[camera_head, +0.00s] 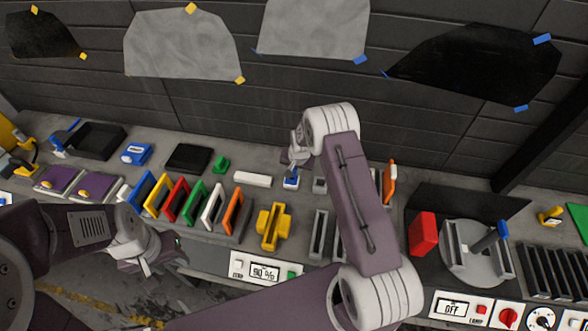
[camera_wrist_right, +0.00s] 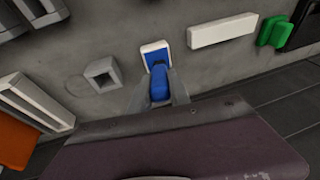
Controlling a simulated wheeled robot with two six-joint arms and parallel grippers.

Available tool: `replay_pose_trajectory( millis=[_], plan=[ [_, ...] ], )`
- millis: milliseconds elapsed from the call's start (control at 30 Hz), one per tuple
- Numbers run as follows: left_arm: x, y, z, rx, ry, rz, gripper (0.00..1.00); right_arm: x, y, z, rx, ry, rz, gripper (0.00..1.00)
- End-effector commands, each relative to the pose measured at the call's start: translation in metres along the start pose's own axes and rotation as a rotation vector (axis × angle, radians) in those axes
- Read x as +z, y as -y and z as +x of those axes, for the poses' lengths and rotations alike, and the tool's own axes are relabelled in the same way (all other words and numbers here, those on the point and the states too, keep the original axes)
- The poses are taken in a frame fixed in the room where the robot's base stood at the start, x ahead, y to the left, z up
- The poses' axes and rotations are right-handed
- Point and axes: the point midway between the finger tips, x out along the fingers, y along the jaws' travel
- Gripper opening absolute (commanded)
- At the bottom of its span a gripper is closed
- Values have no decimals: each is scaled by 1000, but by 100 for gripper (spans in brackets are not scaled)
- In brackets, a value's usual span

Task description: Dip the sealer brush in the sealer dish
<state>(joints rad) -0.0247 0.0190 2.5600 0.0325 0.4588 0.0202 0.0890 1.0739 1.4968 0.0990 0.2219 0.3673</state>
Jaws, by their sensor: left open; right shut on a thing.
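My right gripper (camera_wrist_right: 160,92) is shut on the blue sealer brush (camera_wrist_right: 160,83) in the right wrist view. The brush's far end is at the small white-rimmed dish with blue inside (camera_wrist_right: 146,47), overlapping its near edge. I cannot tell if the tip touches the sealer. In the head view the dish (camera_head: 291,184) sits on the bench below my right gripper (camera_head: 294,166); the brush is largely hidden there. My left gripper (camera_head: 160,262) is open and empty at the bench's front edge, lower left.
A grey square holder (camera_wrist_right: 103,73) stands empty beside the dish. A white bar (camera_wrist_right: 222,31) and a green block (camera_wrist_right: 275,32) lie on its other side. Coloured upright cards (camera_head: 178,202) and a yellow tool (camera_head: 273,226) stand on the bench. The dark wall is behind.

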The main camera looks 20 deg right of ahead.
Motion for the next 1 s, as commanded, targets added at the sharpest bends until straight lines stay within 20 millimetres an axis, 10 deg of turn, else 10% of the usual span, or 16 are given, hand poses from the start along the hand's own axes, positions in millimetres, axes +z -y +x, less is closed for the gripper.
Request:
replay_pose_trajectory(
  millis=[1000],
  plan=[
    [1, 0, 8, 0, 0, 0, 43, 2, -1, 8, 0, 0, 0, 0]
  ],
)
